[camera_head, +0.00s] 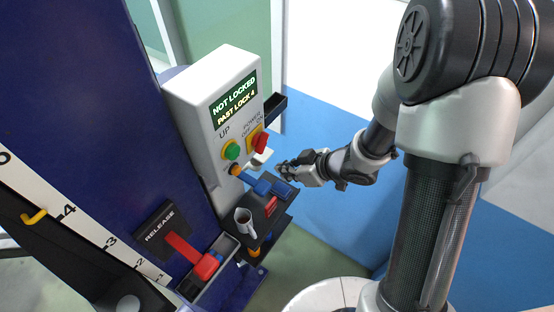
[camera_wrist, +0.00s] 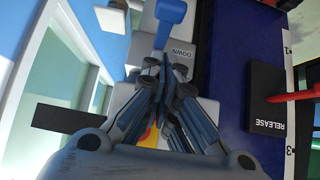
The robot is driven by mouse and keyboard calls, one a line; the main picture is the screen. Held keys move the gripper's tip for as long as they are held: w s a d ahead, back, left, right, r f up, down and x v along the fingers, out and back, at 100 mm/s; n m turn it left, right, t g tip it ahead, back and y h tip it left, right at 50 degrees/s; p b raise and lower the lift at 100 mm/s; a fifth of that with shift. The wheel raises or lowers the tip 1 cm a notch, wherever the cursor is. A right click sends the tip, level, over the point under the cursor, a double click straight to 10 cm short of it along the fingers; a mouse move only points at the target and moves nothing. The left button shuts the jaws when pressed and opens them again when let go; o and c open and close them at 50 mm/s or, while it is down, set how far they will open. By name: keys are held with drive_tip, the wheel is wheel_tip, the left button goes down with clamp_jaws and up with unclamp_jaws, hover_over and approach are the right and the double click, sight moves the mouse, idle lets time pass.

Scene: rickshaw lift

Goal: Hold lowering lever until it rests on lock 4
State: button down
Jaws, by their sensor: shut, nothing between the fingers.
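The blue lowering lever (camera_head: 262,186) sticks out from the lower front of the white control box (camera_head: 205,110). In the wrist view the lever (camera_wrist: 172,12) shows at the top, beside the DOWN label. The box display (camera_head: 235,100) reads "NOT LOCKED" and "PAST LOCK 4". My gripper (camera_head: 284,170) is beside the lever, near its free end. In the wrist view my gripper (camera_wrist: 168,78) has its fingers together and empty, pointing toward the lever. I cannot tell whether they touch it. A yellow pointer (camera_head: 35,216) is near the 4 on the white scale (camera_head: 90,228).
A red release lever (camera_head: 190,255) is on the blue column (camera_head: 90,90). A green UP button (camera_head: 231,150) and a red power switch (camera_head: 260,141) are on the box. A dark shelf (camera_head: 268,225) below holds a mug (camera_head: 244,222). Space right of the shelf is open.

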drive_tip(key=shift+s+a, duration=0.15)
drive_tip(key=shift+f, duration=0.1)
drive_tip(key=b, duration=0.2)
hover_over(266, 188)
wheel_tip(266, 188, down, 8)
drive_tip(key=shift+a+r, duration=0.1)
drive_tip(key=shift+r, duration=0.1)
wheel_tip(266, 188, down, 2)
drive_tip(key=shift+f, duration=0.65)
drive_tip(key=shift+d+f+b, duration=0.1)
drive_tip(key=shift+d+b, duration=0.1)
drive_tip(key=shift+b, duration=0.1)
